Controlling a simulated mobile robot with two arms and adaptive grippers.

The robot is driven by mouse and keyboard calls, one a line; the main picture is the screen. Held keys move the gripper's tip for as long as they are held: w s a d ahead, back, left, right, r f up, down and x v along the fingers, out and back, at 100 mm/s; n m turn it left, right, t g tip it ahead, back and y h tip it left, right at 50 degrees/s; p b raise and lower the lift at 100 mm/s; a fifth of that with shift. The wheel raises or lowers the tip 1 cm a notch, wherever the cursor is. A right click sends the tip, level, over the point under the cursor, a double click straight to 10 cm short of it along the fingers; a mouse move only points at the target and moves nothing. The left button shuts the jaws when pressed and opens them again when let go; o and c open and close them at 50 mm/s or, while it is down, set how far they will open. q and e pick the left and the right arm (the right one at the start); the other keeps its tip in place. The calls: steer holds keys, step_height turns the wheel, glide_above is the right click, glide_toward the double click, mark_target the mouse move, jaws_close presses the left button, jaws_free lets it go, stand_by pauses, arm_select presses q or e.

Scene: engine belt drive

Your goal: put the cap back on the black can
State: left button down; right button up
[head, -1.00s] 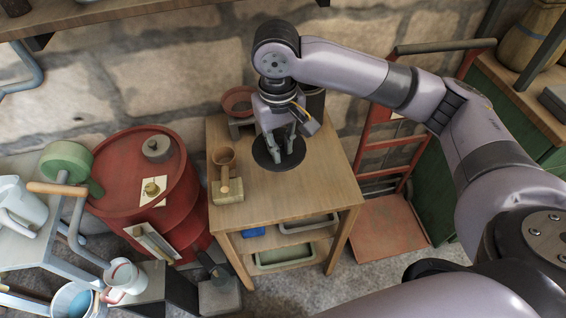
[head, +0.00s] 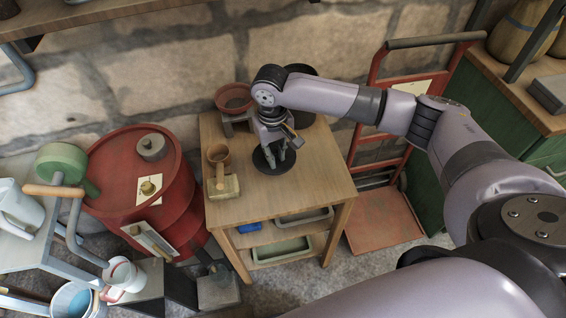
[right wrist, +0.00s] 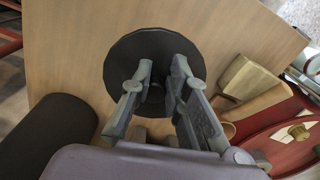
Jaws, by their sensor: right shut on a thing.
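The cap (head: 261,162) is a wide dark disc over the front middle of the wooden table. My right gripper (head: 278,155) points down at it, and its fingers are closed on the small knob at the disc's middle. In the right wrist view the cap (right wrist: 150,43) shows flat behind the fingers (right wrist: 158,82). I cannot tell whether it touches the tabletop. The black can (head: 300,69) stands at the back right of the table, partly hidden by my right arm. The can (right wrist: 45,140) also shows at the lower left of the right wrist view. My left gripper is out of view.
On the wooden table (head: 318,182), a reddish pot (head: 233,97) stands at the back left and a brown cup-like tool (head: 218,155) with a pale block (head: 223,187) at the left. A red drum (head: 140,190) is to the left; a red hand truck (head: 384,222) is to the right.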

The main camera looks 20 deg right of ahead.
steer(key=shift+f, duration=2.6)
steer(key=shift+f, duration=0.1)
steer(key=o, duration=0.9)
steer(key=shift+f, duration=0.1)
steer(key=shift+c, duration=0.2)
